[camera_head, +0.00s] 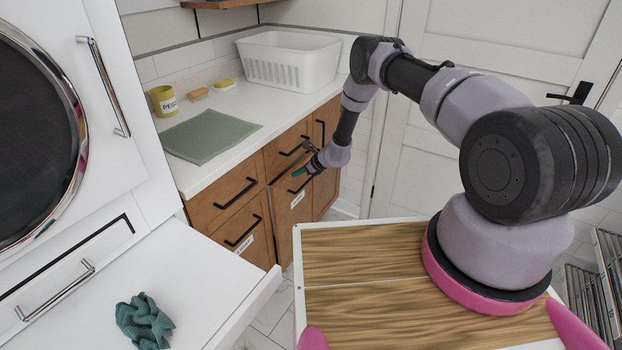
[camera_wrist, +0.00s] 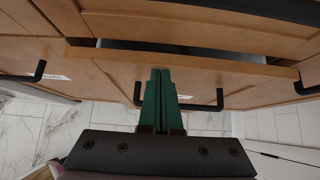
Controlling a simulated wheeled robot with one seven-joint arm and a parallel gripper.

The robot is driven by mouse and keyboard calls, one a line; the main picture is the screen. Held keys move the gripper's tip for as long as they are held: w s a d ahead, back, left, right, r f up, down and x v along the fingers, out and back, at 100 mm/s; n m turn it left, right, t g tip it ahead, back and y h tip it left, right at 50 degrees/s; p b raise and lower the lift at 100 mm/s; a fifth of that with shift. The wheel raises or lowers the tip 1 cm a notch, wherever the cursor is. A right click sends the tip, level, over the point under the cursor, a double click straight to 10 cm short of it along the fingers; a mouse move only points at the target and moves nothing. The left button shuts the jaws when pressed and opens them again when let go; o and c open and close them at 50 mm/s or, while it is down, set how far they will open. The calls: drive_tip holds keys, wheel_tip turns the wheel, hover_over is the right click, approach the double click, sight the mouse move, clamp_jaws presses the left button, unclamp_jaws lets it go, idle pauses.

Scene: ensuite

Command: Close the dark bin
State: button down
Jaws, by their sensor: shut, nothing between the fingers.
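A wooden pull-out front (camera_head: 292,211) with a black handle and a small white label sits in the counter's lower row; I cannot read the label clearly. In the wrist view this front (camera_wrist: 225,76) stands slightly out, with a dark gap and a pale inner edge along its top. My gripper (camera_head: 298,172) is shut and empty at the upper part of this front. Its green fingers also show in the wrist view (camera_wrist: 160,75), pointing at the front near its top edge, above the handle (camera_wrist: 206,106). I cannot tell whether they touch it.
The white counter (camera_head: 245,107) holds a white basket (camera_head: 288,62), a green mat (camera_head: 209,136) and a yellow cup (camera_head: 163,101). A white door (camera_head: 440,130) stands behind my arm.

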sight(291, 172)
drive_tip(key=shift+w+a, duration=0.45)
drive_tip(key=shift+a, duration=0.15)
drive_tip(key=shift+w+a, duration=0.4)
drive_tip(key=shift+a, duration=0.2)
drive_tip(key=shift+w+a+r, duration=0.1)
drive_tip(key=shift+w+a, duration=0.05)
drive_tip(key=shift+a, duration=0.05)
